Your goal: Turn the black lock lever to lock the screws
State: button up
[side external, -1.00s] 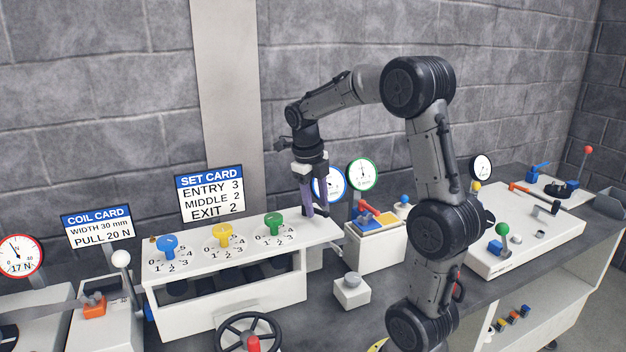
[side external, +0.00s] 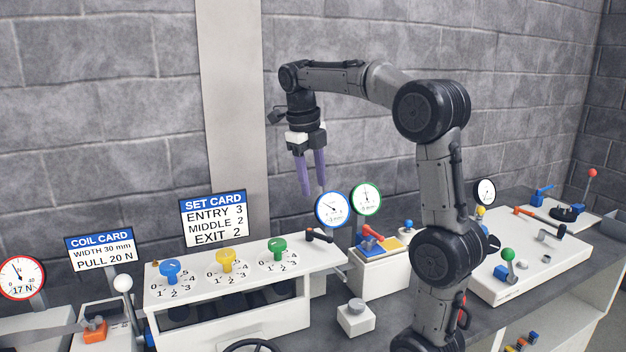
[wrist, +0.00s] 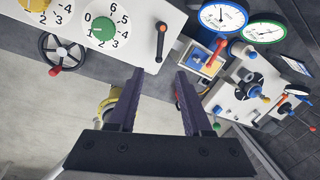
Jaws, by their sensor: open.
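The black lock lever (side external: 320,236) sits at the right end of the white rack top (side external: 300,262). My gripper (side external: 314,190) is open and empty, fingers down, above the lever. The blue screw knob (side external: 170,270), yellow screw knob (side external: 227,259) and green screw knob (side external: 278,248) stand in a row on numbered dials left of the lever.
A set card (side external: 214,218) stands behind the rack. A blue-rimmed gauge (side external: 332,209) and a green-rimmed gauge (side external: 366,198) stand behind and right of the lever. A box with a red lever (side external: 371,232) is to the right. The space around my raised fingers is free.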

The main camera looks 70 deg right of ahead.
jog(key=shift+c, duration=0.3)
jog(key=shift+c, duration=1.1)
jog(key=shift+n, duration=0.5)
jog(key=shift+c, duration=1.4)
jog(key=shift+w+d+n, duration=0.1)
jog(key=shift+d+n, duration=0.05)
jog(key=shift+n, duration=0.45)
jog(key=shift+c, duration=1.1)
jog(key=n, duration=0.3)
jog(key=f+n, duration=0.1)
jog(key=shift+d+h, duration=0.3)
jog(key=shift+d, duration=0.1)
grip_shut()
jog(key=n, duration=1.2)
send_over(319, 238)
jog(key=s+d, duration=0.2)
jog(key=a+x, duration=0.1)
jog(key=x, duration=0.3)
jog(key=d+x, duration=0.1)
jog(key=x, duration=1)
jog(key=shift+m+g+h, duration=0.3)
jog(key=shift+m, duration=0.1)
jog(key=shift+w+a+r, duration=0.2)
jog(key=shift+a+r, duration=0.1)
jog(key=shift+a, duration=0.3)
jog(key=shift+w+a+r, duration=0.25)
jog(key=shift+a, duration=0.35)
jog(key=shift+w+a+r, duration=0.2)
jog(key=shift+a+r, duration=0.1)
jog(key=shift+a, duration=0.35)
